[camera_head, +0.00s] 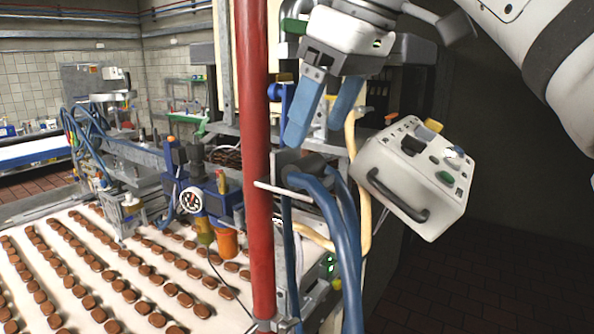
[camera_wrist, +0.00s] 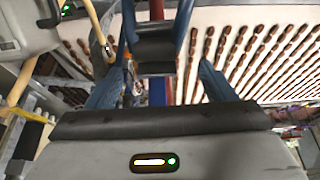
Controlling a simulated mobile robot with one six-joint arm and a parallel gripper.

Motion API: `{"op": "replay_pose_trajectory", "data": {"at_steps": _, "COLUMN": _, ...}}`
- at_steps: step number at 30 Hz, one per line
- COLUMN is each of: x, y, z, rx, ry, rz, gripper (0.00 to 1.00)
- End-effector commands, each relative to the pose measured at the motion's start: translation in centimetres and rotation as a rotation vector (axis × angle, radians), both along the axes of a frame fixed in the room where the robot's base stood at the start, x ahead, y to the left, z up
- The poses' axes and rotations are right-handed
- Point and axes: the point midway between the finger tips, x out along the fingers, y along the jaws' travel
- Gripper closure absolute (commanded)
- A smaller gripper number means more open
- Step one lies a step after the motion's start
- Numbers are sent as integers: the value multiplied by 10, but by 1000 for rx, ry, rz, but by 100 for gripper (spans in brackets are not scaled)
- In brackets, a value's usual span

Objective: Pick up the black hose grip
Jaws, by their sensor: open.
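The black hose grip (camera_head: 300,164) hangs beside the red post in the head view, with blue hoses (camera_head: 348,235) running down from it. My gripper (camera_head: 318,128) is open just above the grip, its two blue fingers pointing down and apart. In the wrist view a black grip (camera_wrist: 155,48) shows ahead, between the open blue fingers (camera_wrist: 160,82). The fingers appear clear of the grip; whether either one touches it is hard to tell.
A red post (camera_head: 256,170) stands close left of my gripper. A white control box (camera_head: 415,178) with a black handle is at the right. A conveyor (camera_head: 60,290) with rows of brown biscuits lies at the left. A cream pipe (camera_head: 357,190) runs close by the hoses.

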Motion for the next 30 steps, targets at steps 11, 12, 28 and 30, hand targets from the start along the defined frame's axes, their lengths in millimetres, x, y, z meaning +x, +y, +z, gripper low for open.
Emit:
{"op": "replay_pose_trajectory", "data": {"at_steps": 11, "x": 10, "y": 2, "z": -41, "rx": 0, "ry": 2, "rz": -12, "gripper": 24}}
{"op": "replay_pose_trajectory", "data": {"at_steps": 12, "x": 11, "y": 3, "z": -45, "rx": 1, "ry": 1, "rz": -13, "gripper": 24}}
{"op": "replay_pose_trajectory", "data": {"at_steps": 28, "x": 15, "y": 6, "z": -55, "rx": 0, "ry": -1, "rz": -16, "gripper": 37}}
{"op": "replay_pose_trajectory", "data": {"at_steps": 30, "x": 15, "y": 6, "z": -55, "rx": 0, "ry": -1, "rz": -17, "gripper": 42}}
